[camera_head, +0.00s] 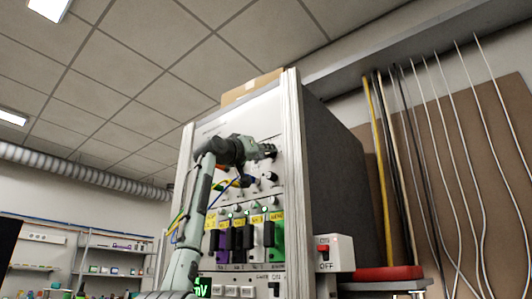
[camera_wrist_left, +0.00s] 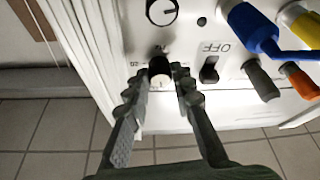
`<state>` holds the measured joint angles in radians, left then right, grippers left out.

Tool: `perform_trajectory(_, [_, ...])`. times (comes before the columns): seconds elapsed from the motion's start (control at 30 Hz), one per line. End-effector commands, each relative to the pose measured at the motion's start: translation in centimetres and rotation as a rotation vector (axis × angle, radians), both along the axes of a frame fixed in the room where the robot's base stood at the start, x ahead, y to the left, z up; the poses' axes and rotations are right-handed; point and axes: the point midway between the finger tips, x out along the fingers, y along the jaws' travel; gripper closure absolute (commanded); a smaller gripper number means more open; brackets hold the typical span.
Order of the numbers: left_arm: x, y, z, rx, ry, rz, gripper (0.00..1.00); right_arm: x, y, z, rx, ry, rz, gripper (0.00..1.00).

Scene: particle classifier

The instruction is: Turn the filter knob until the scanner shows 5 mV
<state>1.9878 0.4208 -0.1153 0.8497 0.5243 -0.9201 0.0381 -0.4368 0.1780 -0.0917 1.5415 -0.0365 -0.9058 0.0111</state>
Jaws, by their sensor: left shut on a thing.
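My left gripper (camera_head: 266,151) reaches up to the upper front panel of the tall rack cabinet (camera_head: 291,130). In the left wrist view its two fingers (camera_wrist_left: 159,82) are closed around a small dark knob with a pale end (camera_wrist_left: 160,72), which sits on the white panel. The scale marks around this knob are partly hidden and too blurred to read. A green lit display (camera_head: 203,288) shows low on the cabinet with letters that look like "mV"; its number is cut off or hidden. My right gripper is not in view.
Another round dial knob (camera_wrist_left: 162,11) and an OFF switch (camera_wrist_left: 209,70) sit close to the fingers. A blue plug (camera_wrist_left: 250,30) and several other coloured plugs are at the right.

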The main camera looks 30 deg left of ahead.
Motion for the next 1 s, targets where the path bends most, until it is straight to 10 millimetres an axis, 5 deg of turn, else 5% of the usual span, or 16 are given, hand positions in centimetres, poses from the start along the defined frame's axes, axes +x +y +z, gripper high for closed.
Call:
perform_trajectory(0.73, [0.05, 0.11, -0.09, 0.101, -0.006, 0.000, 1.00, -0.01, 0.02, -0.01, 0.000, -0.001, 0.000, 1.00])
perform_trajectory(0.77, [0.04, 0.10, -0.09, 0.101, -0.006, 0.000, 0.76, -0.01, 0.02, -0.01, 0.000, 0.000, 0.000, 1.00])
perform_trajectory(0.9, [0.04, 0.10, -0.07, 0.100, -0.006, 0.000, 0.58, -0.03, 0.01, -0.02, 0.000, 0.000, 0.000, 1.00])
perform_trajectory(1.0, [0.03, 0.10, -0.05, 0.100, -0.007, 0.000, 0.56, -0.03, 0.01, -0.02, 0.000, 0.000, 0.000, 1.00])
